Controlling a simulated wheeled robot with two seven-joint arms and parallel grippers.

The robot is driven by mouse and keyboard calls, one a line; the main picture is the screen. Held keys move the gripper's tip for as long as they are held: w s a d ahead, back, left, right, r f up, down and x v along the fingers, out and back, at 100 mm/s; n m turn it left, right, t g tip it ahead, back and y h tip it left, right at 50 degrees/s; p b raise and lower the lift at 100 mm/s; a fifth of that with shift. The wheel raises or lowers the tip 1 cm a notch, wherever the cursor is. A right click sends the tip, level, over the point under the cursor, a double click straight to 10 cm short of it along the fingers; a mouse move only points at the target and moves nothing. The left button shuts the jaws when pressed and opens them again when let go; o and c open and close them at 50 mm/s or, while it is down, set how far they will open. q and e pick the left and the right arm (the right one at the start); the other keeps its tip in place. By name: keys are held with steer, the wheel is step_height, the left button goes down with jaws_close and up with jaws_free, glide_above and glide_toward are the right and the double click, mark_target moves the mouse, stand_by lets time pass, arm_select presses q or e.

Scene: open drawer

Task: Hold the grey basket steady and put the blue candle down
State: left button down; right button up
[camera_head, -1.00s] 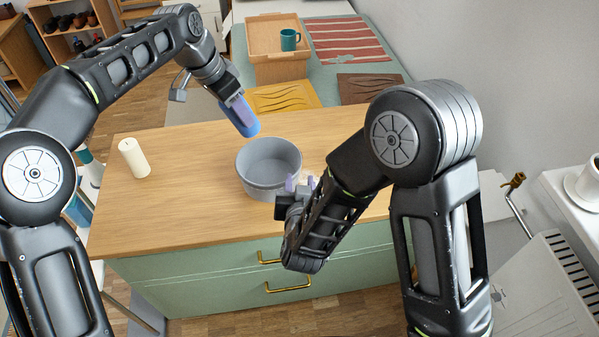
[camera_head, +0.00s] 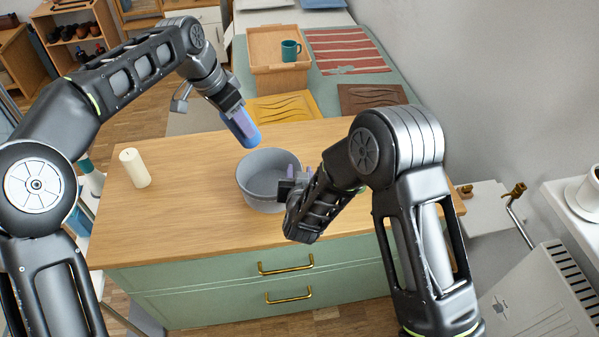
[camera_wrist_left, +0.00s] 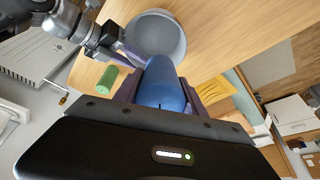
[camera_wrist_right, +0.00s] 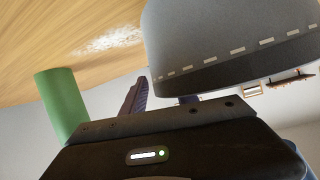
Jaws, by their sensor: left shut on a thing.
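The grey basket (camera_head: 262,200) is a round open bowl on the wooden top and looks empty. It shows in the left wrist view (camera_wrist_left: 157,36) and close up in the right wrist view (camera_wrist_right: 235,45). My left gripper (camera_head: 236,118) is shut on the blue candle (camera_head: 246,138), held tilted above the basket's far left edge. The candle fills the middle of the left wrist view (camera_wrist_left: 162,85). My right gripper (camera_head: 288,172) is at the basket's right rim with its fingers apart. One finger is partly hidden behind the basket wall; I cannot tell if they touch it.
A white candle (camera_head: 134,167) stands at the left of the top. Behind are yellow (camera_head: 283,107) and brown mats and a wooden tray (camera_head: 280,68) with a teal mug (camera_head: 291,50).

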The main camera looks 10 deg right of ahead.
steer(key=shift+c, duration=0.6)
jaws_close()
